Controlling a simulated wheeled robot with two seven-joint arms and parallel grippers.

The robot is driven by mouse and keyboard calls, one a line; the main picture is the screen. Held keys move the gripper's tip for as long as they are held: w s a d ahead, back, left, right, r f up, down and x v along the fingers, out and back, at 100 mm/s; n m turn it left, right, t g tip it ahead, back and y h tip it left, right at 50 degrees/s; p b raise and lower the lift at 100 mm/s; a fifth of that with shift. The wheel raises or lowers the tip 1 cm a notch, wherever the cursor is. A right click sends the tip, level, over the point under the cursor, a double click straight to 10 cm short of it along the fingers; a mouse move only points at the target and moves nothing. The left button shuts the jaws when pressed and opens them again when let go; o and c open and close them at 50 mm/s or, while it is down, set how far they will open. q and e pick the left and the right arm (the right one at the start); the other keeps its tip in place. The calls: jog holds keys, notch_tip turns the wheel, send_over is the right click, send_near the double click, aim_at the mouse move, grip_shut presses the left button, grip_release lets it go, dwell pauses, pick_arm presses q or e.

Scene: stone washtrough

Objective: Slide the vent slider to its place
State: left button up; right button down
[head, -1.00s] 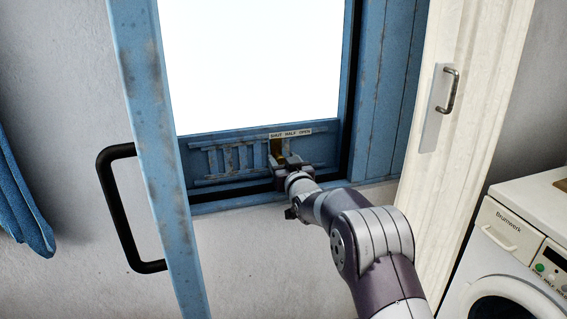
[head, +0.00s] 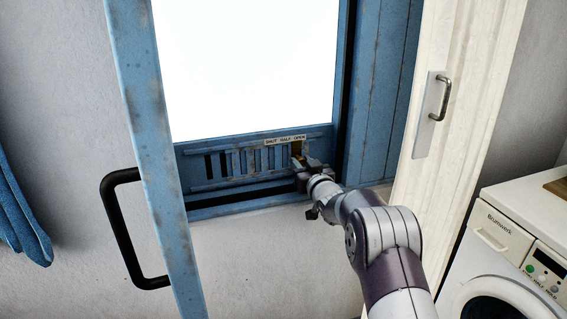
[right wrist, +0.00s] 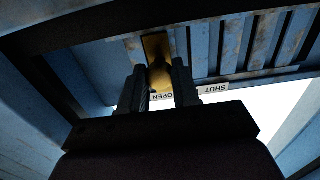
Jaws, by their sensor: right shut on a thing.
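The vent slider is a slatted blue panel (head: 238,162) low in the blue window frame, with a brass plate and knob (head: 296,149) at its right end. A label strip (head: 285,140) above it reads SHUT, HALF, OPEN. The brass part is below the word OPEN, and dark gaps show between the left slats. My right gripper (head: 303,168) is shut on the knob. In the right wrist view, its two fingers (right wrist: 160,88) stand either side of the brass knob (right wrist: 160,74), partly hiding the label (right wrist: 190,93). My left gripper is not in view.
A blue frame post (head: 150,120) with a black handle (head: 112,230) stands at the left. A cream door (head: 455,150) with a metal handle stands right of my arm. A washing machine (head: 510,245) is at the lower right.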

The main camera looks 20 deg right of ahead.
jog(key=shift+d+r, duration=0.15)
jog(key=shift+d, duration=0.4)
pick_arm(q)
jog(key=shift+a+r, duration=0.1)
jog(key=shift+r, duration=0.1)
